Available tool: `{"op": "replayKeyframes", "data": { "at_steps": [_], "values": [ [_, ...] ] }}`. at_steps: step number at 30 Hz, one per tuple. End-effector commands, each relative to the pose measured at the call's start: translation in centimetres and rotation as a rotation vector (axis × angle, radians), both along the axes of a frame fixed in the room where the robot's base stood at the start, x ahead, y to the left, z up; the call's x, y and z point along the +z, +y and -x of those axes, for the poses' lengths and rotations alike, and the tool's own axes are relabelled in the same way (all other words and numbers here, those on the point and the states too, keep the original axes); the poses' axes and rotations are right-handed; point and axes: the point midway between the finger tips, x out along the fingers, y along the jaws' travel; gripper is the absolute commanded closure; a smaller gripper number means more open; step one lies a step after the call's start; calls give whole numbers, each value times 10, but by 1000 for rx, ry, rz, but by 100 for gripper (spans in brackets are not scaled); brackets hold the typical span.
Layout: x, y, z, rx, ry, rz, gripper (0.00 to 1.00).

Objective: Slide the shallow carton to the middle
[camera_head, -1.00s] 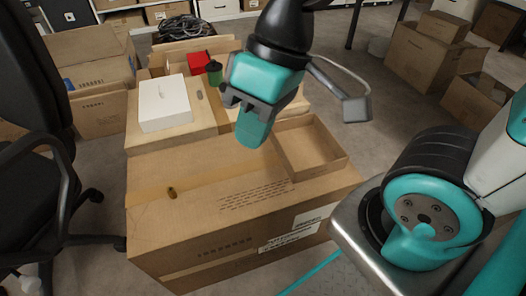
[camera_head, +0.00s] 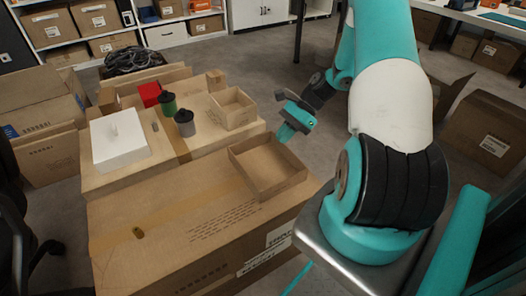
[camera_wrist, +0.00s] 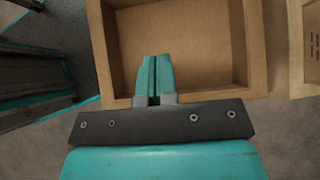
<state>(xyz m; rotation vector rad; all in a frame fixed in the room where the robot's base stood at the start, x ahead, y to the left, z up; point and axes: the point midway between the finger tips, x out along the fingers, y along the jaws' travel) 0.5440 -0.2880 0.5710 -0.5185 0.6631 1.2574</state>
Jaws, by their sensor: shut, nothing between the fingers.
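The shallow carton (camera_head: 284,185) is an open, low brown box, empty inside. It lies on the right end of the large closed carton (camera_head: 170,225), near that carton's far right edge. In the wrist view the shallow carton (camera_wrist: 200,45) fills the upper middle. My gripper (camera_head: 284,138) is at the shallow carton's far right side, pointing down toward it. Its teal fingers (camera_wrist: 154,62) are shut with nothing between them. In the wrist view they overlap the nearest wall; I cannot tell whether they touch it.
Behind stand a white box (camera_head: 120,140), a red box (camera_head: 149,94), a green canister (camera_head: 168,103), a grey canister (camera_head: 185,123) and a small open box (camera_head: 232,108).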

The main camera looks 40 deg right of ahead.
Motion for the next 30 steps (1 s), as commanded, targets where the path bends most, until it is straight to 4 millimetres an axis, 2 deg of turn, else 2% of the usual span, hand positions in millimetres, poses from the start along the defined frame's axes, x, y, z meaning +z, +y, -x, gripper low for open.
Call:
{"op": "replayKeyframes", "data": {
  "at_steps": [14, 21, 30],
  "values": [
    [-70, 66, -15, 8, 2, -1, 100],
    [-67, 97, -23, 7, -1, 2, 100],
    [-66, 105, -25, 5, 0, 2, 100]
  ]
}}
